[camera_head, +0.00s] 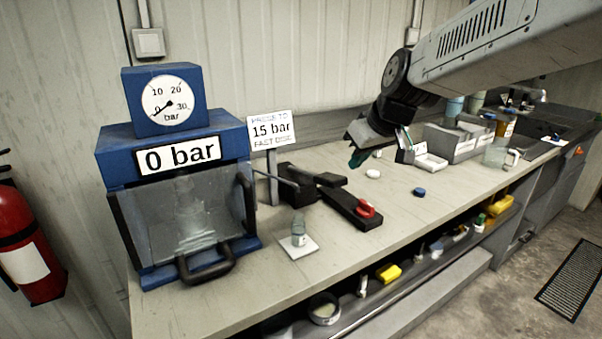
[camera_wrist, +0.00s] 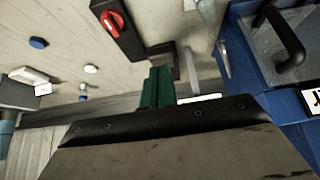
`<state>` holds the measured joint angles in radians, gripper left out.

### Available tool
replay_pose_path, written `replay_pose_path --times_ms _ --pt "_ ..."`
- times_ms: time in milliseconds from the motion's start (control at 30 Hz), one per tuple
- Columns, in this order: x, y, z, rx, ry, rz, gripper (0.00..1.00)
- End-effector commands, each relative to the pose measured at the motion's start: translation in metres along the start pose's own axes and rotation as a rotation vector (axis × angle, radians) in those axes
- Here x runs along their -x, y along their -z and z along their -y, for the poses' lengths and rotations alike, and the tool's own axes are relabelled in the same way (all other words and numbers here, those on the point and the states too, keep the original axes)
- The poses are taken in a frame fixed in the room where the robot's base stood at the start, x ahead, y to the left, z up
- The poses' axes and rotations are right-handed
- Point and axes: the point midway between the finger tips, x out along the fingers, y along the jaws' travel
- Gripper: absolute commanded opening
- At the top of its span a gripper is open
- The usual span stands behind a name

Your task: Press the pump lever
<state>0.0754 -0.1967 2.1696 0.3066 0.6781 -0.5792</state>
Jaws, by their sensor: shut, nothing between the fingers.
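The blue press (camera_head: 115,160) stands at the left of the bench with its clear front guard down. Its dial and display read 0 bar. Right of it is a black pump block (camera_head: 297,187) with a thin grey bar toward the press and a dark arm to the right; I cannot tell which is the lever. A black base with a red knob (camera_head: 366,209) lies in front; the knob also shows in the wrist view (camera_wrist: 112,22). My gripper (camera_head: 357,158), with green fingers, is shut and empty above the bench, right of the pump and apart from it. Its fingers show in the wrist view (camera_wrist: 158,88).
A small bottle (camera_head: 298,230) stands on a white pad. A white disc (camera_head: 373,174) and blue disc (camera_head: 419,192) lie right. Grey bins (camera_head: 462,146) stand farther right. The front bench edge is mostly clear.

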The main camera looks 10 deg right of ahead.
Motion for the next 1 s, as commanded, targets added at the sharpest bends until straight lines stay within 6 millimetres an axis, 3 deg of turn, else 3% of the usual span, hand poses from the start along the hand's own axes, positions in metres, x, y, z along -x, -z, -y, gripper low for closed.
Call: replay_pose_path --times_ms 267,500,600,1000 --pt "-0.002 0.001 0.001 0.003 0.003 0.002 0.00" --pt "0.022 0.060 0.000 0.030 0.005 -0.007 0.00" --pt "0.034 0.075 -0.002 0.019 0.003 0.003 0.00" --pt "0.038 0.075 -0.002 -0.003 0.007 0.023 0.00"
